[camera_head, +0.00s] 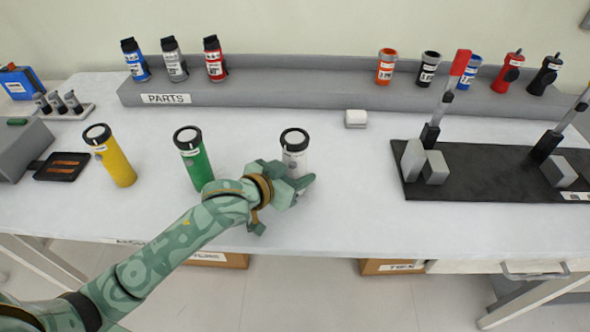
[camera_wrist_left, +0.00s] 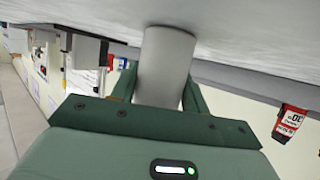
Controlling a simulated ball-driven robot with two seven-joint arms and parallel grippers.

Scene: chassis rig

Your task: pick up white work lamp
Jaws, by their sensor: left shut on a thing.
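The white work lamp (camera_head: 295,149) stands upright on the table, a white cylinder with a black ring at its top. My left gripper (camera_head: 300,182) is shut on its lower body, one finger on each side. In the left wrist view the lamp (camera_wrist_left: 167,60) shows as a plain pale cylinder between the green fingers (camera_wrist_left: 158,98), its base at the table surface. Part of its lower body is hidden behind my gripper in the head view. My right gripper is in neither view.
A green lamp (camera_head: 193,160) and a yellow lamp (camera_head: 112,160) stand to the left. A small white block (camera_head: 355,119) lies behind. A black mat (camera_head: 480,190) with upright clamps is to the right. A grey parts shelf (camera_head: 300,92) runs along the back.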

